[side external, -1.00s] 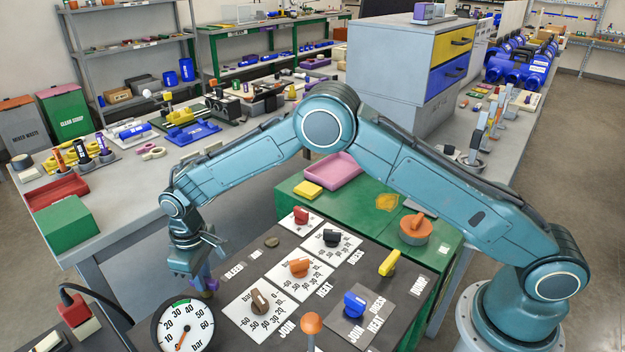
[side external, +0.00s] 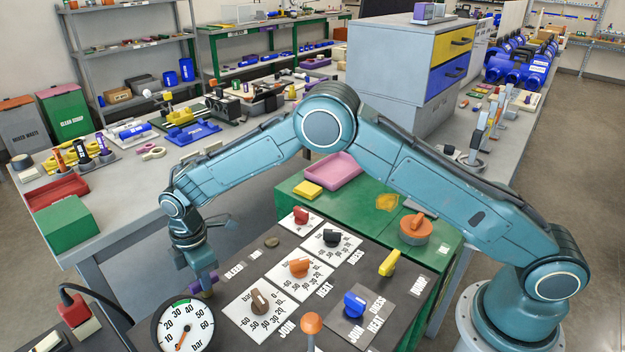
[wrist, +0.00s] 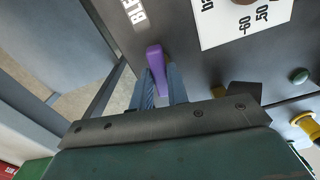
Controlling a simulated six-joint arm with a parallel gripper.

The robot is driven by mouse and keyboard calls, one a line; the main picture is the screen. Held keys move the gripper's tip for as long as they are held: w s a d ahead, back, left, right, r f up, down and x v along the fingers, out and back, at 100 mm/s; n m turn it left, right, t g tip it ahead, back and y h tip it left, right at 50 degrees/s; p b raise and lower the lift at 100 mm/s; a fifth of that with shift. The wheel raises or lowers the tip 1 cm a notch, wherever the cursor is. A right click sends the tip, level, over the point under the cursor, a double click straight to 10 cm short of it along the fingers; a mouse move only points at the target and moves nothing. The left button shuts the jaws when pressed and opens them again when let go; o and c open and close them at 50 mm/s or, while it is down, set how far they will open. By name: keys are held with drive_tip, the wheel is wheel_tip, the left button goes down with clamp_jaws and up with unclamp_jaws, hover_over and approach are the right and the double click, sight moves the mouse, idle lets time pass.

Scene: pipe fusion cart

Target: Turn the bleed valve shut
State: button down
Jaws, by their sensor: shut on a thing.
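The bleed valve's purple handle (side external: 194,288) is at the left edge of the dark panel, near the BLEED label (side external: 234,272). My gripper (side external: 206,284) reaches down onto it from above. In the wrist view the purple handle (wrist: 155,58) stands between the two blue-grey fingers of my gripper (wrist: 162,80), which are shut on it. The fingers cover part of the handle, and the valve's body is mostly hidden.
A pressure gauge (side external: 183,326) stands close by, in front of the valve. A brown knob (side external: 259,301) and an orange knob (side external: 299,267) are to the right on white scales. An orange-topped lever (side external: 311,323) rises at the front.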

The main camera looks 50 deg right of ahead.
drive_tip(key=shift+n, duration=0.9)
drive_tip(key=c, duration=1.4)
unclamp_jaws()
drive_tip(key=shift+o, duration=0.2)
drive_tip(key=shift+r, duration=0.1)
wheel_tip(320, 180, up, 14)
